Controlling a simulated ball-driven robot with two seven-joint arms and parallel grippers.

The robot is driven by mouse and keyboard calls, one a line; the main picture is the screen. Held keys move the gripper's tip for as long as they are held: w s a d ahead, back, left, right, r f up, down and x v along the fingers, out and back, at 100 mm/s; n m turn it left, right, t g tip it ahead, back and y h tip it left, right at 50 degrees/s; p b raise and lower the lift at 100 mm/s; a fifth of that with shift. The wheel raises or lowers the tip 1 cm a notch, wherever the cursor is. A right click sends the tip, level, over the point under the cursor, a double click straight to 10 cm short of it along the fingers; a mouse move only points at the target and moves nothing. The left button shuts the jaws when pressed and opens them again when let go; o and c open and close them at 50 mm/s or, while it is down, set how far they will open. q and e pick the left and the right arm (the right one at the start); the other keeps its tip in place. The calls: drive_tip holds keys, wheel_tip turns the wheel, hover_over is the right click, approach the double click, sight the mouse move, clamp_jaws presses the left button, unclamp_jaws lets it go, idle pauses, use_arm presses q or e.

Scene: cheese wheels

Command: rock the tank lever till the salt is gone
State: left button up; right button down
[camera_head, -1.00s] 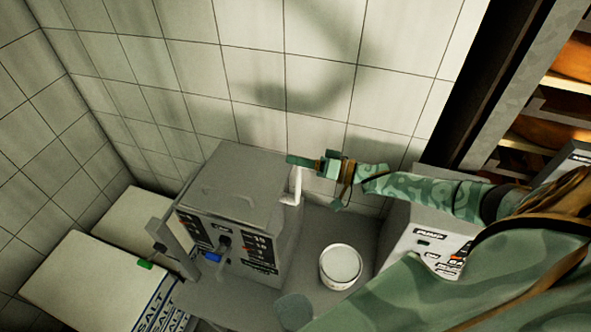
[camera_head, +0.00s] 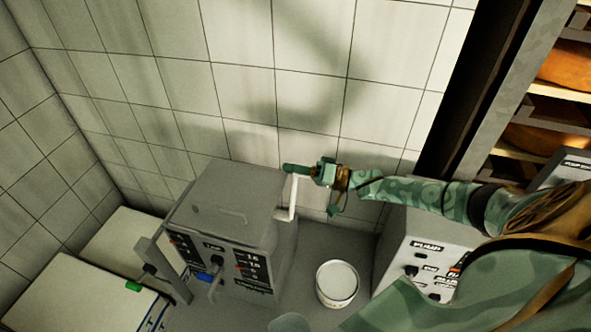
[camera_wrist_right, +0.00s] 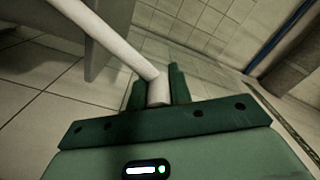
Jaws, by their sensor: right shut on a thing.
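The tank (camera_head: 222,203) is a grey box with labels and marks on its front, standing near the tiled wall. Its white lever (camera_head: 294,192) rises at the tank's right side. My right gripper (camera_head: 291,168) is shut on the lever's upper end. In the right wrist view the lever (camera_wrist_right: 112,44) slants in from the upper left, with its end between the fingers of my right gripper (camera_wrist_right: 158,85). No loose salt can be made out; the tank's inside is hidden. My left gripper is not in view.
A white bucket (camera_head: 338,281) with pale contents stands right of the tank. A grey pump box (camera_head: 415,255) is beyond it, under my right arm. Pale blocks or bags (camera_head: 65,290) lie at the lower left. Shelves with orange wheels (camera_head: 567,66) stand at the upper right.

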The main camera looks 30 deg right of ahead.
drive_tip(key=c, duration=1.3)
unclamp_jaws()
drive_tip(key=shift+s+a+f, duration=0.15)
drive_tip(key=shift+f, duration=0.2)
drive_tip(key=shift+r, duration=0.1)
drive_tip(key=b+v, duration=0.2)
drive_tip(key=v, duration=1.4)
drive_tip(key=shift+d, duration=0.2)
